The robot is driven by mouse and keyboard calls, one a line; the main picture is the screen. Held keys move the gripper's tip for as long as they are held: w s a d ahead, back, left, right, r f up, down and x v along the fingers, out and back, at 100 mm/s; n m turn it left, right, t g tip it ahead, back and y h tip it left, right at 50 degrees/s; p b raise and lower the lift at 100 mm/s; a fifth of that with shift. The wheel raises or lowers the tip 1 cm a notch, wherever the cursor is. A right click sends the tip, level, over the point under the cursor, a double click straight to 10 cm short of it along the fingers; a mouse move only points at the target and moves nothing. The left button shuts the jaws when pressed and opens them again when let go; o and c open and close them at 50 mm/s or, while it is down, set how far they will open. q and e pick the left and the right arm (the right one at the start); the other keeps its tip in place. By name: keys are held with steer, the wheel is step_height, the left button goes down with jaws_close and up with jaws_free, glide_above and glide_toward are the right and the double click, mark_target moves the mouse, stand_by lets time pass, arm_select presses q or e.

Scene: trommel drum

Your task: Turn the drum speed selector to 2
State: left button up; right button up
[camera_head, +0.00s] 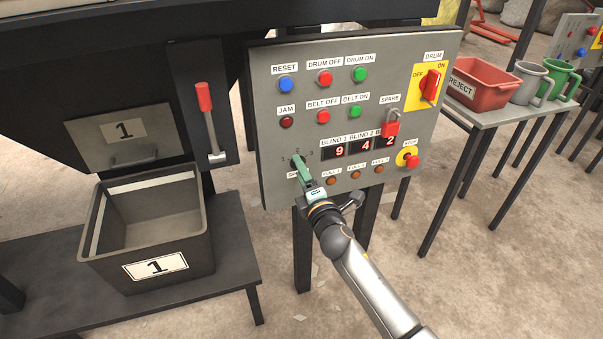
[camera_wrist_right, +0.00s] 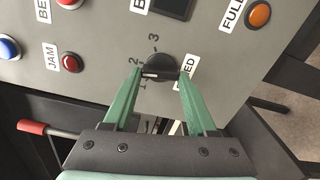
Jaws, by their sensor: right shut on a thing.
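The drum speed selector (camera_wrist_right: 158,64) is a round black knob on the grey control panel (camera_head: 278,140), with the numerals 1, 2 and 3 around it. In the right wrist view its pale mark points left, about between 1 and 2; I cannot tell exactly which it lines up with. My right gripper (camera_wrist_right: 160,73) has its green fingers on both sides of the knob, shut on it. In the head view the right gripper (camera_head: 298,163) reaches the panel's lower left and hides most of the knob and its label. My left gripper is not in view.
Close by on the panel are the jam lamp (camera_head: 287,122), push buttons, number displays (camera_head: 362,148), a red padlock (camera_head: 391,128) and the stop button (camera_head: 411,161). A red-handled lever (camera_head: 207,110) and bin 1 (camera_head: 205,250) stand left. The reject tub (camera_head: 480,88) is right.

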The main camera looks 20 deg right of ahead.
steer(key=shift+m, duration=0.9)
steer(key=o, duration=1.4)
steer(key=shift+c, duration=0.2)
steer(key=shift+s, duration=0.15)
steer(key=s+p, duration=0.1)
steer(key=s, duration=1.1)
steer(key=shift+s+d, duration=0.15)
steer(key=shift+d, duration=0.05)
